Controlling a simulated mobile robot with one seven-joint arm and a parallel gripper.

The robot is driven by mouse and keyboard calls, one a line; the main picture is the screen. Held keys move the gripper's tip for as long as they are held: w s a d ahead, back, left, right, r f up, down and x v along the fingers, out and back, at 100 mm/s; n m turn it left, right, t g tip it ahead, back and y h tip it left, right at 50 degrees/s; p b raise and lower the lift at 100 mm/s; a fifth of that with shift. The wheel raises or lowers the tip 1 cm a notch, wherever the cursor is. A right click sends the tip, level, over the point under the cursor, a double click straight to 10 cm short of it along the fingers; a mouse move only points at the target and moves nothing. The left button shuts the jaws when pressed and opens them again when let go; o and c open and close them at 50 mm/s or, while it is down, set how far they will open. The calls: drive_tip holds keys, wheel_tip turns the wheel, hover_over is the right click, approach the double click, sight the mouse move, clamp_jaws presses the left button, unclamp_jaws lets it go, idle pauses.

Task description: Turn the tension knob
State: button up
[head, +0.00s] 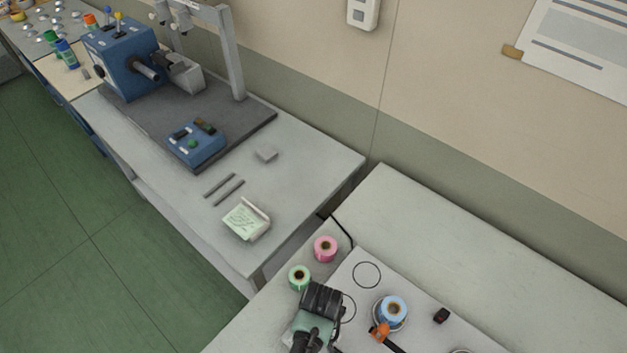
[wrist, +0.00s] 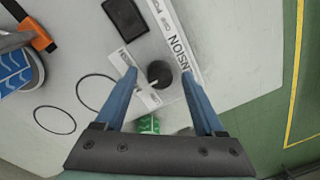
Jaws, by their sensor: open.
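The tension knob (wrist: 160,72) is a round black knob on a pale panel in the wrist view, beside a white label strip (wrist: 181,45) on which "NSION" can be read. A light pointer mark shows near its lower edge. My gripper (wrist: 158,73) is open, with its two blue fingers on either side of the knob in the picture and a visible gap on each side. Whether the fingertips are down at the knob's height I cannot tell. In the head view my dark arm end (head: 320,303) is over the near bench; I cannot make out the knob there.
A blue roll (head: 394,306) with an orange-tipped arm (head: 380,331) stands on the panel. A green roll (head: 299,275) and a pink roll (head: 325,248) stand close to my arm. A black block (wrist: 125,17) lies above the knob in the wrist view. The right bench is largely clear.

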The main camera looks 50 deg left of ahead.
clamp_jaws()
idle(0.3)
idle(0.3)
drive_tip(key=n+p, duration=0.1)
drive_tip(key=n, duration=0.3)
drive_tip(key=shift+r+n+p, duration=0.1)
drive_tip(key=shift+n+p, duration=0.2)
drive_tip(key=shift+n, duration=0.1)
drive_tip(key=shift+n+p, duration=0.55)
drive_tip(key=shift+n, duration=1.45)
unclamp_jaws()
